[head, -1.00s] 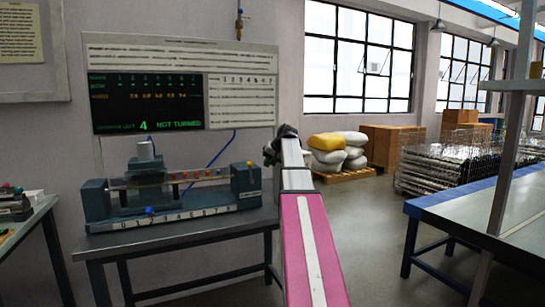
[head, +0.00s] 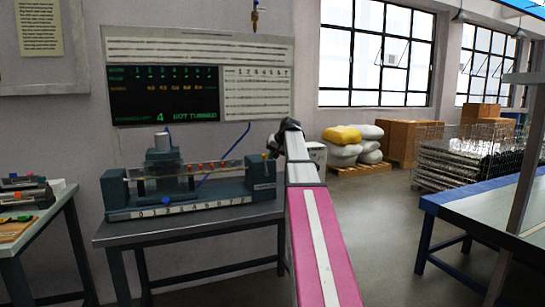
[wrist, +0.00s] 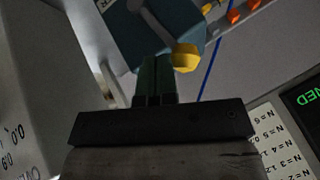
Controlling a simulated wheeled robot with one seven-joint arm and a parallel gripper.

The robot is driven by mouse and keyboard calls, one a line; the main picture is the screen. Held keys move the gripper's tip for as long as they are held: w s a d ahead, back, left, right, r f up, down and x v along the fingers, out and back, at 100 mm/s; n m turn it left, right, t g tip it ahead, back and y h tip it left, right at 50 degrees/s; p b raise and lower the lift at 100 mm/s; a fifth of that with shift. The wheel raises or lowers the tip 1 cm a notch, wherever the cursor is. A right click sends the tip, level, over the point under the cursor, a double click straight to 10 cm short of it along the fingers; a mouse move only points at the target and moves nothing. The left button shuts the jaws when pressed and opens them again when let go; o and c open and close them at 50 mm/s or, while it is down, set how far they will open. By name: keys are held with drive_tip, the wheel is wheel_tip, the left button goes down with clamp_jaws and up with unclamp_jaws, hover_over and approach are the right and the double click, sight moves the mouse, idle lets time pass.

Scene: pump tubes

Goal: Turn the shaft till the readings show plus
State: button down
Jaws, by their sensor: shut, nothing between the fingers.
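The pump tube rig (head: 190,205) stands on a grey table, with teal end blocks and a clear tube holding coloured beads. The dark display (head: 163,93) above it reads "4 NOT TURNED" in green. My gripper (head: 273,144) is at the rig's right end, partly hidden by my arm. In the wrist view its fingers (wrist: 155,80) are together and empty, close beside a yellow knob (wrist: 187,55) and the teal end block (wrist: 135,35). A grey rod (wrist: 155,20) lies across that block. I cannot tell whether the fingers touch the knob, nor which part is the shaft.
A white chart (head: 257,92) hangs beside the display. A blue hose (head: 225,158) runs from the wall to the rig. Another table (head: 15,245) stands at the left and a blue-edged bench (head: 470,205) at the right, with open floor between the rig and the bench.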

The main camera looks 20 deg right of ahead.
drive_tip(key=shift+a+h, duration=0.3)
drive_tip(key=shift+s+a+n+h, duration=0.1)
drive_tip(key=shift+a+n+h, duration=0.4)
drive_tip(key=shift+a+h, duration=0.65)
drive_tip(key=shift+a+f+n+h, duration=0.25)
drive_tip(key=shift+a+h, duration=0.35)
drive_tip(key=shift+a, duration=0.2)
drive_tip(key=shift+a+f+n+h, duration=0.2)
drive_tip(key=shift+a+h, duration=0.35)
drive_tip(key=shift+a, duration=0.2)
